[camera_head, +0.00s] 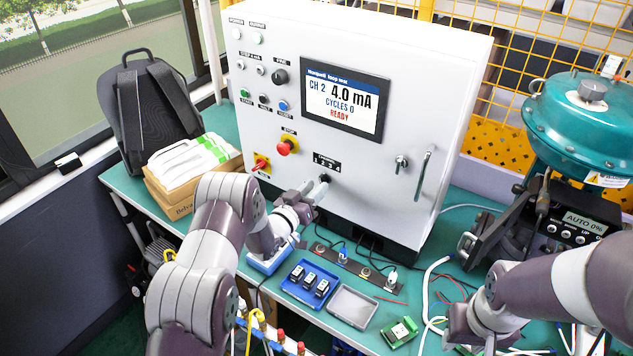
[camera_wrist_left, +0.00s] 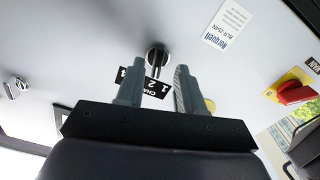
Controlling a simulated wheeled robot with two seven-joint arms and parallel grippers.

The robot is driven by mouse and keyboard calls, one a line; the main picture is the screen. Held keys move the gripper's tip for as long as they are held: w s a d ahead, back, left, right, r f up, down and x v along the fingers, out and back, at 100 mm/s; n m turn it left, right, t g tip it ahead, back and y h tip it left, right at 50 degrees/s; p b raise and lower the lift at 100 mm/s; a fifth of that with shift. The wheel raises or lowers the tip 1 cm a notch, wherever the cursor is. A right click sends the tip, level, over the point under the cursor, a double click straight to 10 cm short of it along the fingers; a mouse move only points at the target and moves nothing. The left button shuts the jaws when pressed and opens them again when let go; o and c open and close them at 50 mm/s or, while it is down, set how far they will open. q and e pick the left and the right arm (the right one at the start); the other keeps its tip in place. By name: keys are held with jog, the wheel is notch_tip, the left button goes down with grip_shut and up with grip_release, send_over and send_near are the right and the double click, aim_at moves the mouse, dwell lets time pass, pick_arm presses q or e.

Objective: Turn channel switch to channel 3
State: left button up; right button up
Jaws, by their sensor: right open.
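In the left wrist view the knob (camera_wrist_left: 157,56) is between my left gripper's fingertips, with gaps on both sides. My left gripper (camera_head: 308,190) is open and pointed at the panel; how deep the knob sits between the fingers is unclear. The display (camera_head: 342,98) reads CH 2, 4.0 mA, CYCLES 0, READY. My right gripper (camera_head: 468,332) is low at the right, away from the cabinet, its fingers mostly hidden.
A red stop button (camera_head: 286,147) and a red-yellow switch (camera_head: 261,162) are left of the knob. A blue tray (camera_head: 309,300) and grey tray (camera_head: 352,306) lie on the table below. A teal valve actuator (camera_head: 580,120) stands at the right.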

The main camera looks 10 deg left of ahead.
pick_arm(q)
jog(key=shift+w+d+r, duration=0.15)
jog(key=shift+w+d, duration=0.25)
jog(key=shift+w, duration=0.15)
jog(key=c, duration=0.4)
grip_shut()
